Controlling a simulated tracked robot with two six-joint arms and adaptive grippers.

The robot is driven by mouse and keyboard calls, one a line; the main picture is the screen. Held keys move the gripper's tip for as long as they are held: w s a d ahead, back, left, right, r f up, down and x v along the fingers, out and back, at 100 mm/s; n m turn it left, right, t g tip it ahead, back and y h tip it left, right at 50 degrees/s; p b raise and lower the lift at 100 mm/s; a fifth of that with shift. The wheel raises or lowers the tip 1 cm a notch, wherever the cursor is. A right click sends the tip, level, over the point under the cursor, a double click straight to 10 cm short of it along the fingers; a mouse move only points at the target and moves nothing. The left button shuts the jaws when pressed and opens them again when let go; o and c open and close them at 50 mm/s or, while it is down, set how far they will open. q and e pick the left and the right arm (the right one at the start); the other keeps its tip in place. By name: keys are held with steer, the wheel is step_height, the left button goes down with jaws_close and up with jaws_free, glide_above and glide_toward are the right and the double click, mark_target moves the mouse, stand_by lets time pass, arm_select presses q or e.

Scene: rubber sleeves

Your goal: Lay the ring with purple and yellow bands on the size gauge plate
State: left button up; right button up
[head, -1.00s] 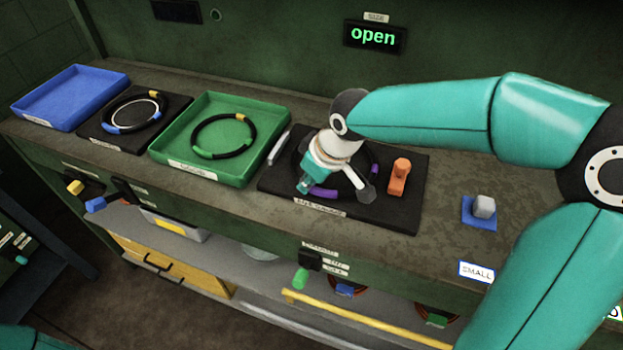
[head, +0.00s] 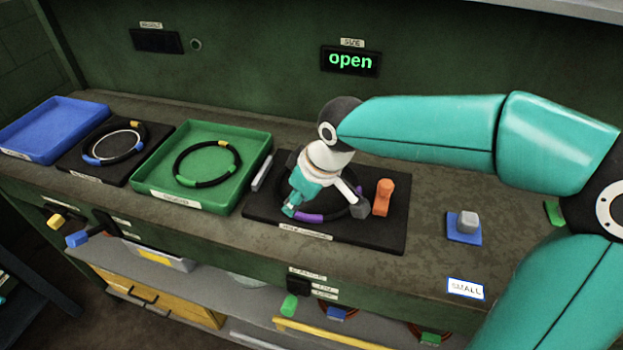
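A black ring with a purple band (head: 309,217) lies on the dark size gauge plate (head: 385,236), below my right gripper. A second bit of purple shows near the right finger. No yellow band shows; the gripper covers part of the ring. My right gripper (head: 325,211) points down over the ring with its fingers spread wide, one at the ring's left side and one at its right. Whether the fingertips touch the ring I cannot tell. An orange block (head: 383,197) stands at the plate's right side. My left gripper is out of view.
A green tray (head: 258,150) holds a black ring with green and yellow bands. Left of it are a dark plate (head: 72,163) with a blue-and-yellow-banded ring and an empty blue tray (head: 50,130). A lit display (head: 350,60) reads "open". A blue pad with a grey knob (head: 467,222) sits right.

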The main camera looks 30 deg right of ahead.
steer(key=v, duration=0.8)
steer(key=shift+r, duration=0.25)
steer(key=shift+s, duration=0.1)
